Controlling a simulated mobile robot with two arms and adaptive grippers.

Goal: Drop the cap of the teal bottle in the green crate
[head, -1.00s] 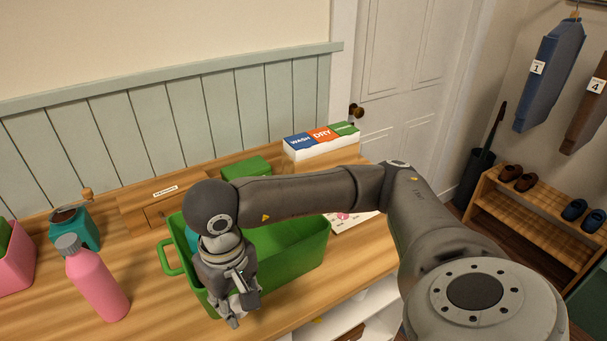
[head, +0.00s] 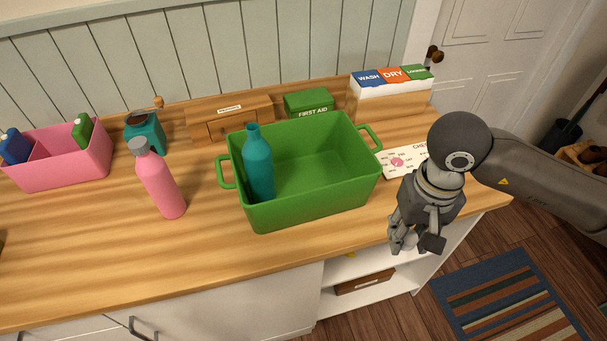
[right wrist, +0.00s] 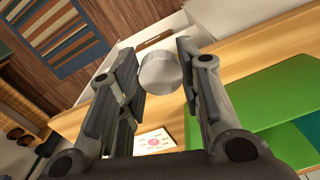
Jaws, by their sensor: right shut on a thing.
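The teal bottle (head: 259,168) stands inside the green crate (head: 318,205) at its left end, nearly upright. Its neck is bare, with no cap on it. My right gripper (head: 416,243) is to the right of the crate, outside it, near the counter's front edge. It is shut on a light grey round cap (right wrist: 158,73), which shows between the fingertips in the right wrist view. The green crate also shows at the right of that view (right wrist: 245,108). My left gripper is not in view.
A pink bottle with a grey cap (head: 162,186) stands left of the crate. Behind are a teal grinder (head: 146,137), a wooden drawer box (head: 228,122) and a first-aid box (head: 309,103). A pink bin (head: 82,163) stands far left. The front left counter is clear.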

